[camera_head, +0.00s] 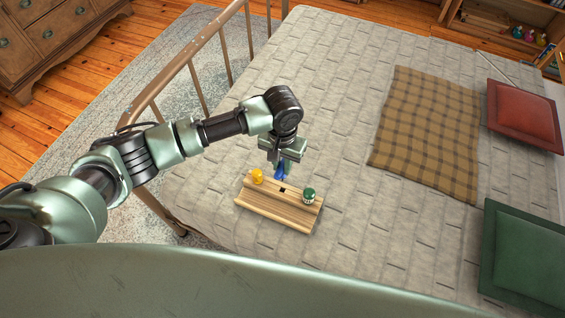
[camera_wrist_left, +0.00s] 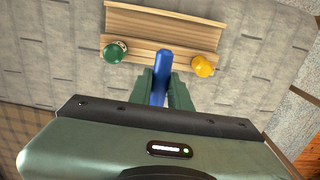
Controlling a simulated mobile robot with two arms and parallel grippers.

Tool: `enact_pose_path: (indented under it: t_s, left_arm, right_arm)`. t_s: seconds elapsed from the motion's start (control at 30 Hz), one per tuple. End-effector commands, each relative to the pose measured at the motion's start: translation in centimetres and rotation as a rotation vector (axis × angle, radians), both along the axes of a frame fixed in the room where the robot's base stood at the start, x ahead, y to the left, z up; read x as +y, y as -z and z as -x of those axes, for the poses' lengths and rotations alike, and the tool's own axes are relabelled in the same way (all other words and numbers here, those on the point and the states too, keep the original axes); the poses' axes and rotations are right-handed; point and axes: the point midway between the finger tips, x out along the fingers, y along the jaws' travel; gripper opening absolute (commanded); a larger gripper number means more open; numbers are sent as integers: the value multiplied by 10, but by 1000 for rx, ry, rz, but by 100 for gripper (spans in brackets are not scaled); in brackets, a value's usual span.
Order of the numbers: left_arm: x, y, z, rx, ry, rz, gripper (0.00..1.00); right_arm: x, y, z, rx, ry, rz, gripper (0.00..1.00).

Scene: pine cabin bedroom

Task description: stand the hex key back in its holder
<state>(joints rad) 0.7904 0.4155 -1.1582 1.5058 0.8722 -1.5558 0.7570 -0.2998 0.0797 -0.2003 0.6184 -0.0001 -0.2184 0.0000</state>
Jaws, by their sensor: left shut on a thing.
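The wooden holder (camera_head: 272,209) lies on the bed; it also shows at the top of the left wrist view (camera_wrist_left: 160,25). A dark square hole (camera_head: 282,190) shows in the middle of its top. My left gripper (camera_head: 281,172) is shut on the blue hex key (camera_wrist_left: 160,78), just behind the holder's middle in the head view. The hex key's blue part (camera_head: 280,175) points down between the fingers. Its lower end overlaps the holder's edge in the left wrist view; I cannot tell whether it touches. My right gripper is not in view.
A yellow-topped piece (camera_head: 257,176) and a green-topped piece (camera_head: 308,195) stand in the holder on either side of the hole. A metal bed rail (camera_head: 190,65) runs along the left. A plaid blanket (camera_head: 428,135) and red cushion (camera_head: 523,115) lie right.

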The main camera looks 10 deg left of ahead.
Motion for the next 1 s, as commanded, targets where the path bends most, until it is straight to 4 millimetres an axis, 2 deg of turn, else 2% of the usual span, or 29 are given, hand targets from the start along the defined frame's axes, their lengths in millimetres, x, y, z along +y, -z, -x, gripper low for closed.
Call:
enact_pose_path:
  t_s: [0.17, 0.3, 0.4, 0.7, 0.9, 1.0]
  left_arm:
    - [0, -2, 0, 2, 0, 1, 0]
    - [0, -6, 1, 4, -1, -1, 0]
    - [0, 10, 1, 4, -1, 0, 0]
    - [0, 38, 0, 3, -1, 0, 0]
    - [0, 50, 1, 3, 0, 1, 0]
    - [0, 50, 1, 4, 0, 0, 0]
  right_arm:
    - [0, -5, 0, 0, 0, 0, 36]
    - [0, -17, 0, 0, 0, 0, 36]
    - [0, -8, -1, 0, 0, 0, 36]
    - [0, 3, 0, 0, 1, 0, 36]
    - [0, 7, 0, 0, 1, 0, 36]
    - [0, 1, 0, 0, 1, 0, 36]
